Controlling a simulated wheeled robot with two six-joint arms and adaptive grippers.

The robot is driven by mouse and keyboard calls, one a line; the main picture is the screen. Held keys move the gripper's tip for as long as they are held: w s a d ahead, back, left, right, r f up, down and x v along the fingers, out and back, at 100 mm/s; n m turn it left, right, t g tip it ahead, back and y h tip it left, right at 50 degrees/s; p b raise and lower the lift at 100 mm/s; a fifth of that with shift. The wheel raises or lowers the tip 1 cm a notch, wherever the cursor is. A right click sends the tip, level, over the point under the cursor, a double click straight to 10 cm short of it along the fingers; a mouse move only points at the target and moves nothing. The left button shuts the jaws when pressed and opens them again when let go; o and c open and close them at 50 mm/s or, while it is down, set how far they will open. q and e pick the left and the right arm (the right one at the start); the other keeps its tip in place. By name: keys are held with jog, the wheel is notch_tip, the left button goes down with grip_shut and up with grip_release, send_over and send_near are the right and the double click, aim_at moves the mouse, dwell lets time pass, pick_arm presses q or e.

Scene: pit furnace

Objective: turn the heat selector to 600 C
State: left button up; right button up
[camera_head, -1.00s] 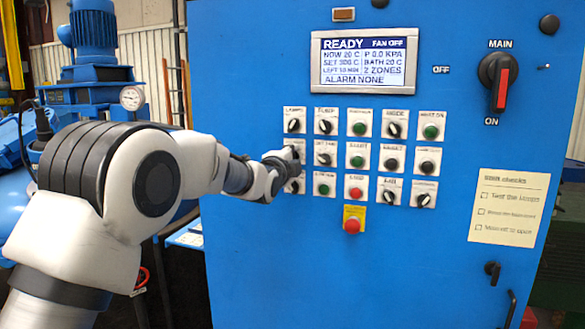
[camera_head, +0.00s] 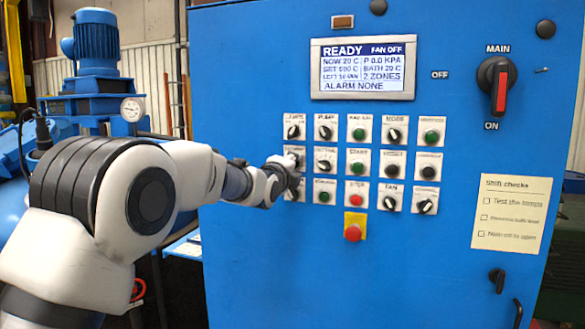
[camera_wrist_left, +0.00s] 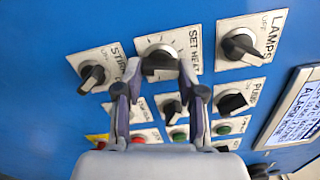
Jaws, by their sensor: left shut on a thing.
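The heat selector is the black knob on the SET HEAT plate (camera_wrist_left: 178,40) in the left wrist view. My left gripper (camera_wrist_left: 160,72) is shut on this selector (camera_wrist_left: 160,60), one finger on each side. In the head view my left gripper (camera_head: 284,172) covers the selector at the left column, middle row of the panel. The display (camera_head: 363,68) reads READY, and its set line appears to read SET 600 C, with NOW 20 C. The selector's pointer and scale are too small or hidden to read. My right gripper is not in view.
Close around the selector are the LAMPS knob (camera_wrist_left: 240,45), the STIR knob (camera_wrist_left: 92,76) and the PUMP knob (camera_wrist_left: 231,102). A red stop button (camera_head: 353,232) sits below on a yellow plate. The main switch (camera_head: 499,86) is at the far right.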

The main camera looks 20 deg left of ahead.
pick_arm(q)
jog(key=shift+r, duration=0.2)
jog(key=o, duration=1.1)
jog(key=shift+o, duration=0.2)
jog(key=shift+w+f, duration=0.1)
jog(key=shift+f, duration=0.05)
jog(key=s, duration=1.2)
jog(key=shift+a, duration=0.25)
